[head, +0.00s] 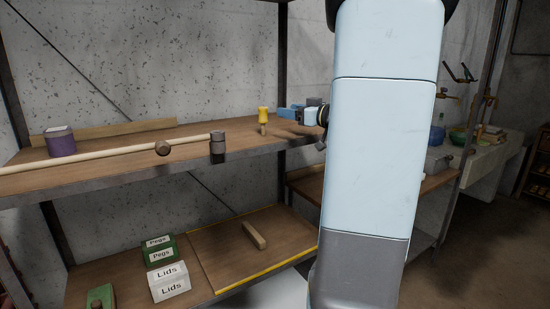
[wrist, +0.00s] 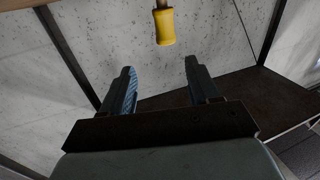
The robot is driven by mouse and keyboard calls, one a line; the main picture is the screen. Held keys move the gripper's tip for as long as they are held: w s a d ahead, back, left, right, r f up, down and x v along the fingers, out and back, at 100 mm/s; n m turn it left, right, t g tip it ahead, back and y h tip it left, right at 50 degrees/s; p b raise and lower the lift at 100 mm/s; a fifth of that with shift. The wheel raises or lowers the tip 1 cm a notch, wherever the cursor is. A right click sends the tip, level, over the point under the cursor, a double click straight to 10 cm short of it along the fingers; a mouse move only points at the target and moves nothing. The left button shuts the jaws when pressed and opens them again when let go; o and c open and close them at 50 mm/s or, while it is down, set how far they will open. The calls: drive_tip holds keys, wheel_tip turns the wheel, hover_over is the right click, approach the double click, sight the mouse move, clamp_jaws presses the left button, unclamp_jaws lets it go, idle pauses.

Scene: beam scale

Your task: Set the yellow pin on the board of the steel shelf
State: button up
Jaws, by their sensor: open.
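The yellow pin (head: 263,114) has a yellow upper part and a wooden lower part. In the head view it appears upright over the upper board (head: 110,172) of the steel shelf, near the board's right end. Exact contact at its foot is hard to judge. My gripper (head: 288,111) is just right of the pin, with blue-lined fingers. In the wrist view my gripper (wrist: 158,68) is open and empty. The yellow pin (wrist: 165,28) shows beyond the fingertips, apart from them, its wooden part running off the top edge.
A wooden beam (head: 95,163) with a dark knob and grey end weight lies left of the pin; a purple pot (head: 60,143) stands behind it. The lower board carries green and white labelled boxes (head: 169,281) and a wooden block (head: 255,235). A steel post (head: 282,80) stands close behind my gripper.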

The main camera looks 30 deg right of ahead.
drive_tip(key=s+a+r+m+g+h, duration=0.25)
drive_tip(key=a+m+h, duration=0.3)
drive_tip(key=h, duration=0.35)
drive_tip(key=s+a+f+g+y, duration=0.1)
drive_tip(key=s+a+f+g, duration=0.2)
drive_tip(key=s+a, duration=0.3)
drive_tip(key=s+a+f+g+y, duration=0.1)
drive_tip(key=s+a+f+g, duration=0.2)
drive_tip(key=s, duration=0.7)
drive_tip(key=s+a+f+n+g+y, duration=0.1)
drive_tip(key=s+a+f+g, duration=0.2)
drive_tip(key=s+a+f, duration=0.2)
drive_tip(key=s+a, duration=0.2)
drive_tip(key=a, duration=0.2)
drive_tip(key=shift+s+a+f, duration=0.3)
drive_tip(key=shift+s+f, duration=0.1)
